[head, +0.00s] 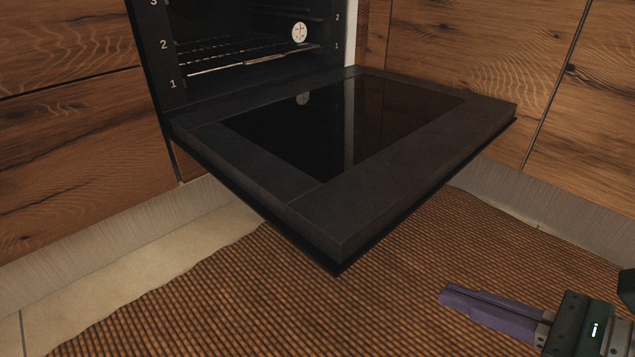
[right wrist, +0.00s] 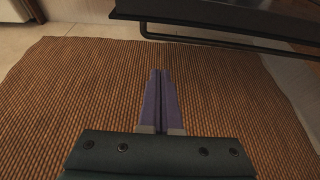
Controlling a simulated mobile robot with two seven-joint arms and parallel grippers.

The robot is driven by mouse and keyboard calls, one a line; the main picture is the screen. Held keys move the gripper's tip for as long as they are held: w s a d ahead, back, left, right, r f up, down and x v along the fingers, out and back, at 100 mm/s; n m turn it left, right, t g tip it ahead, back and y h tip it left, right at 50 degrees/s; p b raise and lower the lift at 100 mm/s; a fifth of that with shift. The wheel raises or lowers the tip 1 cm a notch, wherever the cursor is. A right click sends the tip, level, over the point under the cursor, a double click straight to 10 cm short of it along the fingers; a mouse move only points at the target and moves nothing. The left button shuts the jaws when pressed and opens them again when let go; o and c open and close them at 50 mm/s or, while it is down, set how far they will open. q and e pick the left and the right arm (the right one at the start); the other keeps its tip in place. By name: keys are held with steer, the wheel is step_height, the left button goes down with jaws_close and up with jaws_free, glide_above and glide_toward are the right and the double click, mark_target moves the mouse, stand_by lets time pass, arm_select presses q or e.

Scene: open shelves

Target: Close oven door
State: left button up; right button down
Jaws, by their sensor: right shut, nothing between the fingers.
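The oven door (head: 400,180) is folded fully down and lies about level, its dark inner glass facing up. The oven cavity (head: 240,25) behind it stands open, with a wire rack (head: 250,60) inside. My right gripper (head: 442,296) is at the lower right, over the rug and in front of the door, apart from it. Its purple fingers are shut with nothing between them. In the right wrist view the fingers (right wrist: 160,75) point forward, and the door's edge (right wrist: 220,20) with its bar handle (right wrist: 200,40) shows above them. My left gripper is not in view.
Wooden cabinet fronts stand left (head: 80,140) and right (head: 450,50) of the oven, above a grey plinth (head: 110,225). A brown woven rug (head: 230,300) covers the floor below the door. The space around my right gripper is clear.

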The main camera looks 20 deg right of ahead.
steer(key=b+x, duration=0.3)
steer(key=x, duration=0.7)
steer(key=r+p, duration=0.1)
steer(key=r, duration=0.1)
steer(key=r+p, duration=0.1)
steer(key=r, duration=0.1)
steer(key=shift+s+a+r, duration=0.15)
steer(key=shift+s, duration=0.1)
steer(key=shift+w+p, duration=0.1)
steer(key=shift+p, duration=0.2)
